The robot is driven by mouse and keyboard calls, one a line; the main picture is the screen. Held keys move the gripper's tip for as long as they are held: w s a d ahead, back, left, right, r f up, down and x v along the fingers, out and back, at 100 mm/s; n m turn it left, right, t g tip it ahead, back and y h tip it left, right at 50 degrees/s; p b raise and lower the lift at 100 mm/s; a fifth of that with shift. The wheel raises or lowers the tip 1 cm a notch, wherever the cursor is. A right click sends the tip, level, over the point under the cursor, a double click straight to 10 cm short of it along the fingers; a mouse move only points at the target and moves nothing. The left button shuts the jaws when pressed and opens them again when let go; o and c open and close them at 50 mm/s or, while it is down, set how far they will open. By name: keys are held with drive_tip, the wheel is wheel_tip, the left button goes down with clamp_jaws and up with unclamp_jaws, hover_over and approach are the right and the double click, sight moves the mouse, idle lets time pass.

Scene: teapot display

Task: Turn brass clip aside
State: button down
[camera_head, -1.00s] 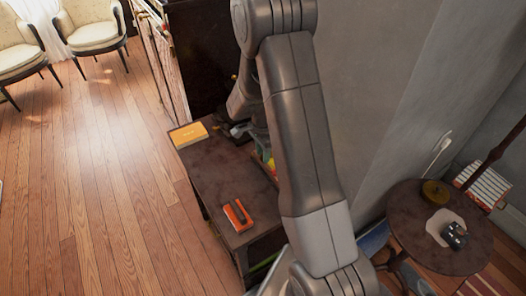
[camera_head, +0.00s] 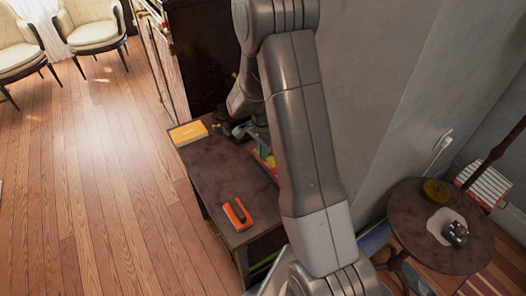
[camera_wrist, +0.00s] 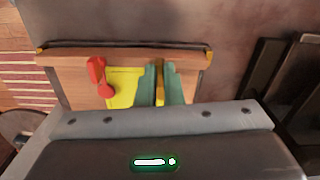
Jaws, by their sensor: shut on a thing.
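The brass clip (camera_wrist: 159,88) shows in the wrist view as a narrow yellow-gold upright strip between the two green fingers of my gripper (camera_wrist: 160,87). My gripper is shut on it, in front of a wooden frame (camera_wrist: 125,62). Behind the fingers, to the left, is a bright yellow panel (camera_wrist: 121,90). A red piece with a rounded lower end (camera_wrist: 98,76) is left of the panel. The clip's lower part is hidden by my gripper. In the head view my arm covers most of this spot, and only a little of the coloured parts shows beside it.
A round table (camera_head: 405,225) at the right bears a dark yellow round thing (camera_head: 437,191) and a small dark object (camera_head: 456,234). A grey wall is close behind my arm.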

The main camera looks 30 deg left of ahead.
drive_tip(key=n+b, duration=0.2)
drive_tip(key=n, duration=0.2)
drive_tip(key=n+b, duration=0.1)
drive_tip(key=n, duration=0.3)
drive_tip(key=n+b, duration=0.1)
drive_tip(key=n, duration=0.3)
drive_tip(key=shift+n+b, duration=0.5)
drive_tip(key=shift+n, duration=1.7)
drive_tip(key=shift+r, duration=0.1)
drive_tip(key=c, duration=1.6)
unclamp_jaws()
drive_tip(key=shift+o, duration=0.2)
